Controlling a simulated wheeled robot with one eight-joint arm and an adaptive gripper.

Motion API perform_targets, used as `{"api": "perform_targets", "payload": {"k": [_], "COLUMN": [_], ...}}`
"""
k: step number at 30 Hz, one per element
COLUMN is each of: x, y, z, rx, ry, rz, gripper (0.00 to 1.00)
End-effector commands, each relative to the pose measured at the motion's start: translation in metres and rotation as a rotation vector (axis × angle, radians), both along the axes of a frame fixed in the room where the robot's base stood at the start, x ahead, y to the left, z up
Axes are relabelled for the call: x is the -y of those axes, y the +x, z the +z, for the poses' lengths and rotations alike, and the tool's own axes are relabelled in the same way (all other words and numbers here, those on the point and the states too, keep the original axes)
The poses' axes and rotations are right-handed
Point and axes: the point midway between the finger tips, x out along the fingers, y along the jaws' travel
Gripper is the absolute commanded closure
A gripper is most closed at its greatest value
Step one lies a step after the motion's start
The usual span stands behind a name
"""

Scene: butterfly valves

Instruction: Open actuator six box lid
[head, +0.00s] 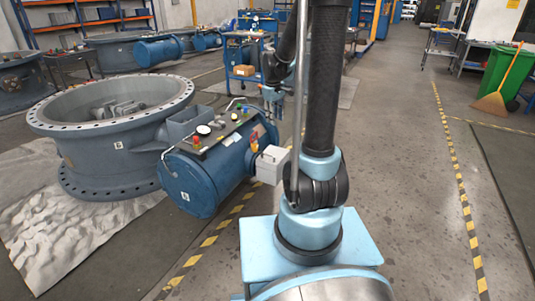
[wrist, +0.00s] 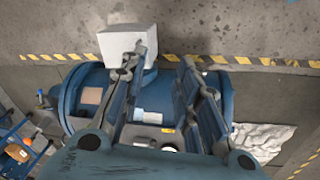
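The actuator (head: 207,172) is a blue cylinder lying beside a large grey flanged valve (head: 110,130). A small number plate shows on its end, but I cannot read it for sure. A light grey box (head: 271,165) sits on the actuator's right side and looks closed. In the wrist view the box (wrist: 122,43) is at upper left, its plain pale top facing me. My gripper (wrist: 160,62) is open and empty above the actuator. Its left fingertip overlaps the box's lower edge in the picture; I cannot tell if it touches. In the head view my arm partly hides the gripper.
Gauges and red and yellow fittings (head: 203,132) stand on top of the actuator. A yellow-black floor stripe (head: 205,241) runs beside it. A blue trolley (head: 243,72) stands behind. The floor to the right (head: 400,180) is clear; a green bin (head: 498,72) stands far right.

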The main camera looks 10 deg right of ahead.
Motion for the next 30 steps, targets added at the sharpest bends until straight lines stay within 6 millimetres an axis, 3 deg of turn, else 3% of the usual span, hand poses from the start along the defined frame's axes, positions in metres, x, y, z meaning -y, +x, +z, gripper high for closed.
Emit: {"api": "perform_targets", "payload": {"k": [6,15,21,30], "x": [-0.010,-0.022,-0.027,-0.027], "y": [0.050,0.108,0.128,0.135], "z": [-0.030,-0.080,-0.104,-0.120], "rx": [-0.010,-0.025,-0.032,-0.034], "ry": [-0.025,-0.062,-0.076,-0.080], "rz": [0.091,0.211,0.262,0.276], "gripper": [0.71,0.71,0.71,0.71]}}
